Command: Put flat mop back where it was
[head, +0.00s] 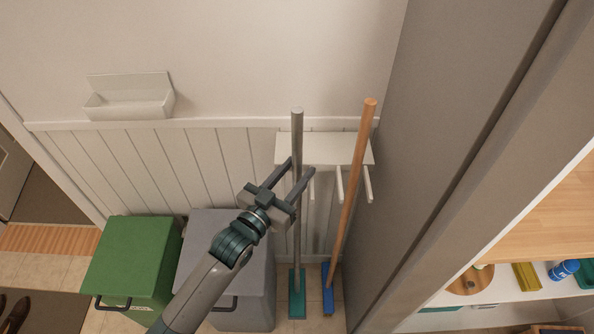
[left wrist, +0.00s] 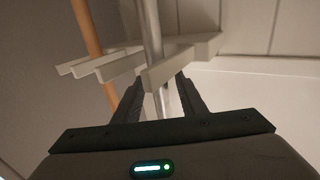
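The flat mop has a grey handle (head: 297,135) and a teal head (head: 297,294) resting on the floor. It stands nearly upright at the white wall rack (head: 322,149). In the left wrist view the grey handle (left wrist: 149,25) runs down behind a rack prong. My left gripper (head: 301,164) is open at the rack, its two fingers on either side of the mop handle. In the left wrist view the gripper (left wrist: 158,88) shows gaps between the fingers and the handle. Whether the handle sits fully between rack prongs is hard to tell. My right gripper is not in view.
A broom with an orange handle (head: 352,185) and blue head (head: 327,284) leans right of the mop. A green bin (head: 135,258) and a grey bin (head: 245,285) stand left. A tall grey panel (head: 440,130) closes the right side. A white wall holder (head: 130,103) hangs upper left.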

